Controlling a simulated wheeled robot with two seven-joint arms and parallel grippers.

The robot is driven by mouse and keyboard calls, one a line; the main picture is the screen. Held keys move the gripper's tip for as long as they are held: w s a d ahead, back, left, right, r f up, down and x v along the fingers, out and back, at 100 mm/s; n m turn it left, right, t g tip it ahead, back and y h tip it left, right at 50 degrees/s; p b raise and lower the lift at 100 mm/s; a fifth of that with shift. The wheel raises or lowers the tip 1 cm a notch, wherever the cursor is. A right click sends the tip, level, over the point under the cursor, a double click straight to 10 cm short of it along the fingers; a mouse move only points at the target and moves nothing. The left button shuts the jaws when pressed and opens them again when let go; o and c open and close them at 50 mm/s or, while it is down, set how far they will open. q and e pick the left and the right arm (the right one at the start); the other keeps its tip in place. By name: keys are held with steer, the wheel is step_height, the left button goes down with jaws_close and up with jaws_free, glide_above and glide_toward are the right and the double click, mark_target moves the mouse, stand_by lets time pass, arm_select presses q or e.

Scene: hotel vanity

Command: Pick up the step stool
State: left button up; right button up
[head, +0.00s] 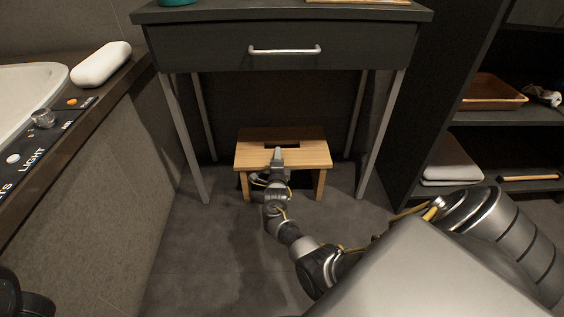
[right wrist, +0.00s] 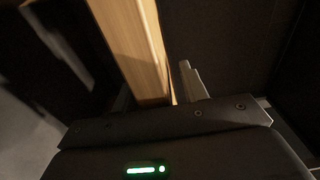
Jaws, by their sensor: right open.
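A light wooden step stool (head: 309,154) stands upright on the floor under the dark vanity table. Its top has a dark slot near the middle. My right gripper (head: 277,157) is at the front part of the stool's top, just in front of the slot. In the right wrist view, a wooden board of the stool (right wrist: 140,45) lies between the two open fingers (right wrist: 158,92). I cannot tell whether the fingers touch the wood. The stool's front legs show, and my arm hides part of its front. My left gripper is not in view.
The vanity table (head: 220,48) stands over the stool, its thin metal legs on both sides. A tub ledge (head: 107,103) with a white bar-shaped item (head: 101,64) is at the left. Dark shelves (head: 520,117) with a folded towel (head: 450,161) are at the right.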

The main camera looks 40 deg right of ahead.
jaws_close()
stand_by(1.3)
steer(key=shift+r, duration=0.25)
